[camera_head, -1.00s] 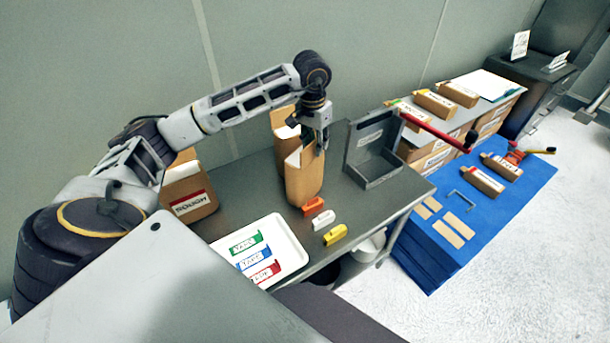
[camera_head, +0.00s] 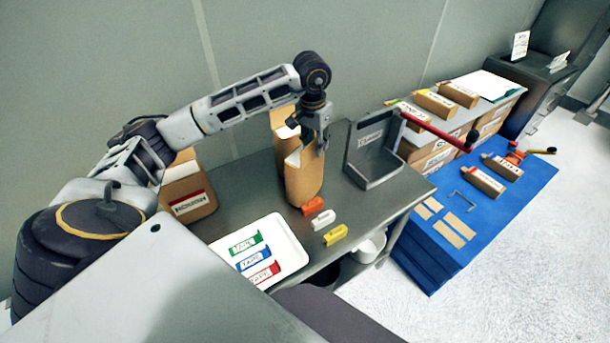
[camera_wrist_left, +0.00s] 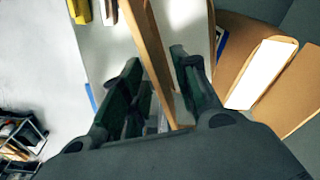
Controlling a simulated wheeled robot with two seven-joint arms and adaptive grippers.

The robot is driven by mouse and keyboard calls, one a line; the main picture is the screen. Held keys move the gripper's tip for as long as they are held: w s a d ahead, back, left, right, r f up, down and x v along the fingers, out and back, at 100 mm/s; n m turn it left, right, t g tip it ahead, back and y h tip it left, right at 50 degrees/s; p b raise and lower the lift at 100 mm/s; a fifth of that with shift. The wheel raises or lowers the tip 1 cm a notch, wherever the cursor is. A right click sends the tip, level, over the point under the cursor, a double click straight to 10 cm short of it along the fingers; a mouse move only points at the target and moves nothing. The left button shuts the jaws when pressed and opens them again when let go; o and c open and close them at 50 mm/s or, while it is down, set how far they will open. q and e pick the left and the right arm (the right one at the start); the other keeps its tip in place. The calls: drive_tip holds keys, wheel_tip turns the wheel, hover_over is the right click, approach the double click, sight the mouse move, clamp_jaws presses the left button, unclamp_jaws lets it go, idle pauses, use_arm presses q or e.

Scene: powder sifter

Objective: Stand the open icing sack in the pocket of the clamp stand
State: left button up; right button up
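The open icing sack (camera_head: 304,180) is a tall brown paper sack standing upright on the grey table, its top open and its rim uneven. My left gripper (camera_head: 317,142) is at its upper rim, pointing down. In the left wrist view the fingers of my left gripper (camera_wrist_left: 155,58) stand apart on either side of a thin brown sack wall (camera_wrist_left: 150,45), with gaps showing. The clamp stand (camera_head: 376,160) is a grey holder with a back plate and an open pocket, to the right of the sack, with a red bar (camera_head: 432,130) at its upper right. My right gripper is not in view.
A labelled brown sack (camera_head: 188,193) stands at the left. A white tray (camera_head: 285,232) holds green, blue and red tape pieces. Orange, white and yellow clips (camera_head: 335,234) lie in front of the sack. A blue-topped stack (camera_head: 480,225) with boxes is at the right.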

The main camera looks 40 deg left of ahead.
use_arm(q)
drive_tip(key=shift+c, duration=0.4)
drive_tip(key=c, duration=0.5)
clamp_jaws()
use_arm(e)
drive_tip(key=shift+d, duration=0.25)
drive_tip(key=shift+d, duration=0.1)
use_arm(q)
drive_tip(key=shift+r, duration=0.15)
drive_tip(key=shift+w, duration=0.1)
